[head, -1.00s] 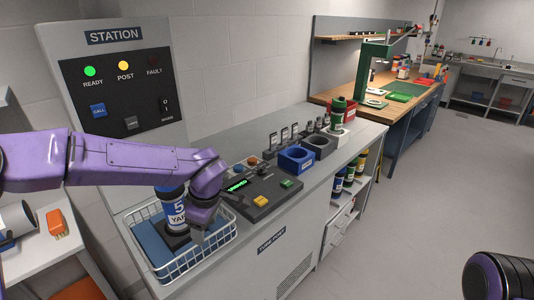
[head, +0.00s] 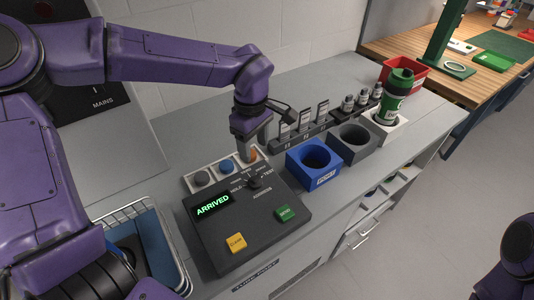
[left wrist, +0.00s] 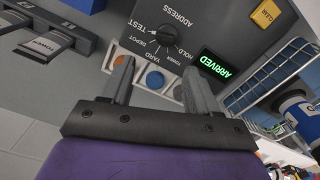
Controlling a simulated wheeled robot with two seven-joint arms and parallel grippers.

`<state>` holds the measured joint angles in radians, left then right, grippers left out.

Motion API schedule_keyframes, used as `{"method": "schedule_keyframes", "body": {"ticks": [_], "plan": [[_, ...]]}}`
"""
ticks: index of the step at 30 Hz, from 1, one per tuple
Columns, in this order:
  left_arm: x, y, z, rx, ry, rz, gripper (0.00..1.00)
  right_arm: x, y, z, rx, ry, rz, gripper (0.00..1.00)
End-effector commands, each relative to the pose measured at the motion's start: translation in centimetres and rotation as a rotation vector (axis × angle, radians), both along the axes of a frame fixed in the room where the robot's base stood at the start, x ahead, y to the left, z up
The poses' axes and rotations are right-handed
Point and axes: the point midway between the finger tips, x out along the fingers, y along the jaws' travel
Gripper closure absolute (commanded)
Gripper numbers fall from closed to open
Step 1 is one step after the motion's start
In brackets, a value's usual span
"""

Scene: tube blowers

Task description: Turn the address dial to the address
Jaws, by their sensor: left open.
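The address dial (head: 255,181) is a black knob on the dark sloped control panel (head: 220,228). It also shows in the left wrist view (left wrist: 167,35), with labels TEST, DEPOT, YARD and TOWER around it. Its white mark seems to point toward TEST. The green display (head: 212,205) reads ARRIVED. My left gripper (head: 260,143) is above the panel's back edge, behind the dial. In the left wrist view its two fingers (left wrist: 161,72) are apart and empty, with the dial beyond the tips, not held. My right gripper is out of view.
A yellow button (head: 236,243) and a green button (head: 285,214) sit on the panel. Small round buttons (head: 227,167) line up behind it. A blue holder (head: 314,164), a grey holder (head: 352,143) and a rack of tags (head: 304,128) stand right. A wire basket (head: 130,215) is at left.

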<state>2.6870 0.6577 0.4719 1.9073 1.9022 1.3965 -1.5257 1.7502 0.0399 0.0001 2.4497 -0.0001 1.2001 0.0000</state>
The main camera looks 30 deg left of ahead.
Motion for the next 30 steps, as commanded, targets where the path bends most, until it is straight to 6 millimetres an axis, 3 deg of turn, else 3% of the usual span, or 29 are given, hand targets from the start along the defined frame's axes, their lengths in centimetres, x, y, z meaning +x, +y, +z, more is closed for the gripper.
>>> {"method": "schedule_keyframes", "body": {"ticks": [15,26,30], "plan": [[1.1,0.1,-10.0,0.003,0.018,0.0,0.4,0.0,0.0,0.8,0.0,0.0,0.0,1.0],[1.2,0.1,-11.0,0.002,0.015,0.001,0.4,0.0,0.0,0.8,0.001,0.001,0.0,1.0],[1.1,0.1,-10.9,0.002,0.015,0.001,0.85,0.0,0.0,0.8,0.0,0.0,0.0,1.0]]}}
